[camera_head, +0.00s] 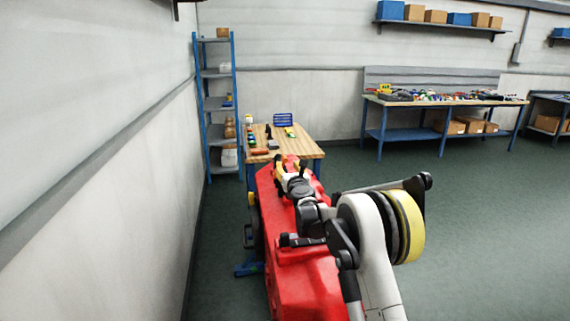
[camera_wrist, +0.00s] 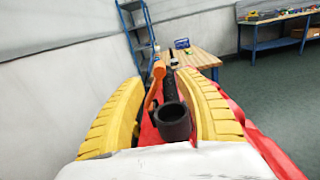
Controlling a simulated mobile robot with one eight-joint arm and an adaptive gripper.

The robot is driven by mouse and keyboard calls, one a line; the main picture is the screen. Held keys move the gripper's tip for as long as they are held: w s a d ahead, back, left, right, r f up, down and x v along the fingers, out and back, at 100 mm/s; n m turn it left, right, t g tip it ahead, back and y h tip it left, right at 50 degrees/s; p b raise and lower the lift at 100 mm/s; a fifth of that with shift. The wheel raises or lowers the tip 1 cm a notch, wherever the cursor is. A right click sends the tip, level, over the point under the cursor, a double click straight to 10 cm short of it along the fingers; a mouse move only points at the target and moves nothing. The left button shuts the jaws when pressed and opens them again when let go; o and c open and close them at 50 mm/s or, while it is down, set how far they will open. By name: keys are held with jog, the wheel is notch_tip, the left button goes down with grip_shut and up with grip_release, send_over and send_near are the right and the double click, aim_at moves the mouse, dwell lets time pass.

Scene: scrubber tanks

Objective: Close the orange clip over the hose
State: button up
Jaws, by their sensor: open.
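In the wrist view the orange clip (camera_wrist: 157,73) stands up along the left side of the black hose (camera_wrist: 170,88). The near end of the hose is a round, open black cuff (camera_wrist: 172,123). The clip's lower end and hinge are hard to make out. My gripper (camera_wrist: 161,80) is open, with one yellow finger on each side of the clip and hose. I cannot tell whether a finger touches either. In the head view my gripper (camera_head: 287,168) is over the red tank (camera_head: 284,216) and hides most of the hose and clip.
A wooden table (camera_head: 292,148) with small items stands just beyond the tank. A blue shelf rack (camera_head: 217,105) stands by the left wall (camera_head: 100,150), which runs close along the tank. A workbench (camera_head: 440,102) is at the back. The floor at right (camera_head: 490,220) is clear.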

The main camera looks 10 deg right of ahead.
aim_at(286, 162)
jog(key=w+b, duration=0.1)
jog(key=w, duration=0.5)
grip_shut()
